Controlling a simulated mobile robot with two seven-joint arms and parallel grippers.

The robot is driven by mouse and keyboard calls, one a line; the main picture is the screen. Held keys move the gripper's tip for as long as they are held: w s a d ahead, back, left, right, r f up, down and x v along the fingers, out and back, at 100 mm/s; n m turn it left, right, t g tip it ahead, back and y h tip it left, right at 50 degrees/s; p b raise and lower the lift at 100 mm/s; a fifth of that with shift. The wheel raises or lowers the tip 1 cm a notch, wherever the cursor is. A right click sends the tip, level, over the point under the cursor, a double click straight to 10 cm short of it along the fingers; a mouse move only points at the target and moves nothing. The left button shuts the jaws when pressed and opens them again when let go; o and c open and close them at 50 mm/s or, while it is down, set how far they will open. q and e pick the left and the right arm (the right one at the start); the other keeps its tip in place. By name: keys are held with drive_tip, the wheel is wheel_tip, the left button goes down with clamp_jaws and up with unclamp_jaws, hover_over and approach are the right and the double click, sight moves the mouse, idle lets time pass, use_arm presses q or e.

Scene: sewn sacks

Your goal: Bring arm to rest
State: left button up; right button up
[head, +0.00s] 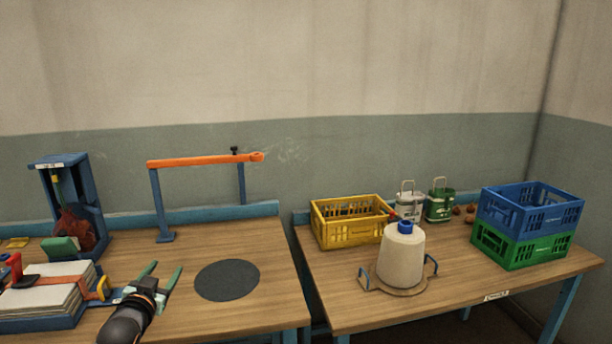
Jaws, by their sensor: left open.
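My left gripper (160,276) has green fingers and is open and empty. It is low over the left table (200,325), at the front, just left of a dark round mat (227,280). Its arm comes in from the bottom edge. My right gripper is not in the picture.
Left of my gripper lie clamped stacked sheets (40,300). Behind stand a blue frame (85,180) and an orange bar (200,160) on blue posts. The right table holds a yellow crate (345,232), a cream cone (401,258), two canisters, and a blue crate (530,215) on a green crate (520,250).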

use_arm(q)
drive_tip(key=s+d+f, duration=0.1)
drive_tip(key=s+f, duration=0.1)
drive_tip(key=f, duration=0.2)
drive_tip(key=s+d+f+g+h, duration=0.1)
drive_tip(key=s+d+f, duration=0.1)
drive_tip(key=s+f, duration=0.1)
drive_tip(key=s+d+f+g, duration=0.1)
drive_tip(key=s+d+f, duration=0.1)
drive_tip(key=f, duration=0.3)
drive_tip(key=shift+s+d, duration=0.1)
drive_tip(key=shift+s, duration=0.3)
drive_tip(key=s+d+f+g+h, duration=0.1)
drive_tip(key=s+d+f, duration=0.3)
drive_tip(key=s, duration=0.6)
drive_tip(key=s+d+f+g+h, duration=0.1)
drive_tip(key=s+d+f+g, duration=0.1)
drive_tip(key=s+d+f, duration=0.2)
drive_tip(key=s+d+f+g, duration=0.2)
drive_tip(key=s+f, duration=0.6)
drive_tip(key=s, duration=0.9)
drive_tip(key=shift+s+d+f+n+h, duration=0.2)
drive_tip(key=shift+s+d+n+h, duration=0.15)
drive_tip(key=shift+d, duration=0.6)
drive_tip(key=shift+w, duration=0.1)
